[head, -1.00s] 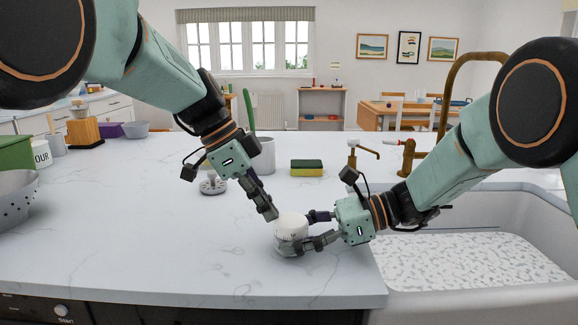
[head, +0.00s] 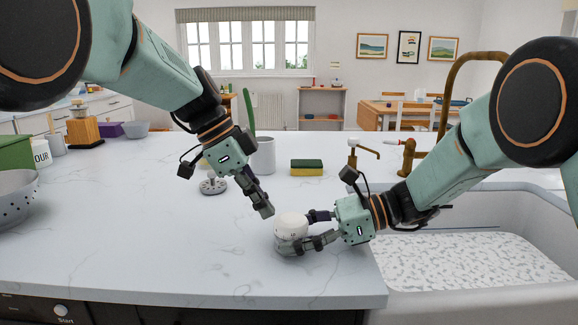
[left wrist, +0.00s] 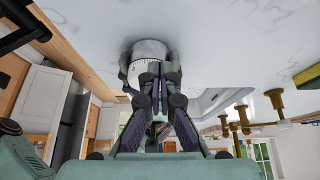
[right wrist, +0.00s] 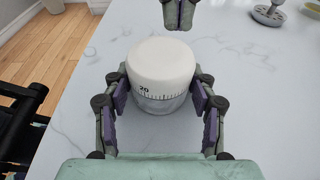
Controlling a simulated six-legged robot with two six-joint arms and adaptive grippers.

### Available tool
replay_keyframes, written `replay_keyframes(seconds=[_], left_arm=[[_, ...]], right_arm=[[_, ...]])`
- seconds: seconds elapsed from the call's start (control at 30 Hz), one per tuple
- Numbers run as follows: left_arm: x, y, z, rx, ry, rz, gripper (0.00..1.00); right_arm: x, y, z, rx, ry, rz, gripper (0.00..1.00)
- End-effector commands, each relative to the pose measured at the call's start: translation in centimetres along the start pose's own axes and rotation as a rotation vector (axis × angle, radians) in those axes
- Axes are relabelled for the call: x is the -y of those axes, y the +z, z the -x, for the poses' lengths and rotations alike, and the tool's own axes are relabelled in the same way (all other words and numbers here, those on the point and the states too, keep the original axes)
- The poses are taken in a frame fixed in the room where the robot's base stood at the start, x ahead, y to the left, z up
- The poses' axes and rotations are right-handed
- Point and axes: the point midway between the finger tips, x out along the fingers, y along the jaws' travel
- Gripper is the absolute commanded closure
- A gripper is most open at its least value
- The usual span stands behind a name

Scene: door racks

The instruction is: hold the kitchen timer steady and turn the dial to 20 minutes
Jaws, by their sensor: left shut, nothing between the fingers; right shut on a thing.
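The kitchen timer (head: 291,227) is a short cylinder with a white upper dial and a greyish base, standing upright on the counter. In the right wrist view the timer (right wrist: 160,75) shows the number 20 and tick marks along the dial's lower edge, facing that camera. My right gripper (head: 318,229) is shut on the timer, one finger on each side. My left gripper (head: 266,211) is shut and empty, just above and to the left of the timer. In the left wrist view its closed fingers (left wrist: 155,75) cover part of the timer (left wrist: 150,52).
The marble counter (head: 150,240) is clear around the timer. The sink (head: 470,300) lies to the right, with brass taps behind. A sponge (head: 307,167), a white crock (head: 263,155) and a small grey round object (head: 213,187) stand behind. A colander (head: 18,200) is far left.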

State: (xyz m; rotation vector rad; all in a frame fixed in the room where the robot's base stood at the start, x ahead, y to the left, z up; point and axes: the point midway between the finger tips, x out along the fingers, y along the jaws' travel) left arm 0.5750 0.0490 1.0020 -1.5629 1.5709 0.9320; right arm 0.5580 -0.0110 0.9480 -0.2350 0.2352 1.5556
Motion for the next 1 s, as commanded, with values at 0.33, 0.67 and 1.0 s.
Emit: replay_keyframes(seconds=[0.33,0.67,1.0], left_arm=[[0.1,-1.8,3.3,-0.001,-0.003,-0.003,1.00],[0.0,-2.7,5.0,0.000,-0.002,-0.002,1.00],[0.0,-2.7,5.0,-0.001,-0.002,-0.001,1.00]], right_arm=[[0.0,0.0,0.0,-0.001,-0.001,-0.001,0.60],[0.0,-0.1,0.0,-0.001,-0.001,-0.001,0.60],[0.0,-0.1,0.0,-0.001,-0.001,-0.001,0.37]])
